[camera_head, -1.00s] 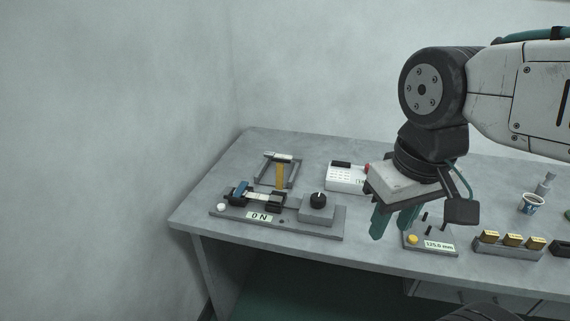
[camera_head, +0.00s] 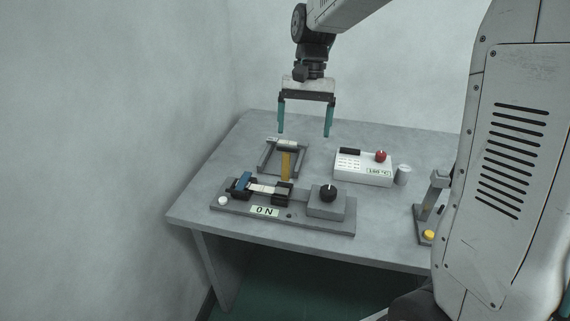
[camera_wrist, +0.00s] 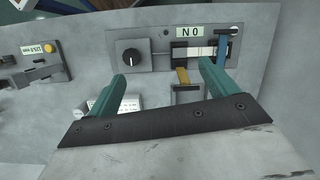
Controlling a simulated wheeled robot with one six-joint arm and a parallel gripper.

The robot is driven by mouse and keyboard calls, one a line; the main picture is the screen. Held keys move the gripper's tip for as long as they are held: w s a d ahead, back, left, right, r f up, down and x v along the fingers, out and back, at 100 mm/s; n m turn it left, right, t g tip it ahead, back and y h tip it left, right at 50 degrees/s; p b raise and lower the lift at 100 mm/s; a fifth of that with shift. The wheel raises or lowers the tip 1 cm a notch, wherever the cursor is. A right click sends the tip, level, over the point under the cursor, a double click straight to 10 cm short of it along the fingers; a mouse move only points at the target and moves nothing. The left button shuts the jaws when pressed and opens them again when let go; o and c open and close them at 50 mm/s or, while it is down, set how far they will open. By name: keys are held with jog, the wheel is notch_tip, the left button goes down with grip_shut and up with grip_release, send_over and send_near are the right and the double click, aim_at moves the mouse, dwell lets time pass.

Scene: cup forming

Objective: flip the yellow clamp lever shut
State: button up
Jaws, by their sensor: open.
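The yellow clamp lever (camera_head: 286,165) stands at the near side of a small dark frame (camera_head: 266,158) on the table, close behind the grey fixture plate. In the wrist view the yellow lever (camera_wrist: 183,76) shows between my two fingers, nearer the right one. My gripper (camera_head: 304,134) has its two green fingers spread wide, with nothing between them. It hangs above the table, behind and above the lever, apart from it. In the wrist view my gripper (camera_wrist: 160,80) covers part of the small frame.
A white box with a red knob (camera_head: 380,155) and a grey cylinder (camera_head: 402,175) stand to the right. A wall is close on the left.

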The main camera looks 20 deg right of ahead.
jog(key=m+g, duration=0.1)
jog(key=m, duration=0.1)
send_near(286, 166)
jog(key=shift+s+f+y, duration=0.15)
jog(key=shift+f+y, duration=0.15)
jog(key=shift+f, duration=0.35)
jog(key=x, duration=0.8)
jog(key=c, duration=1.4)
jog(key=shift+d, duration=0.1)
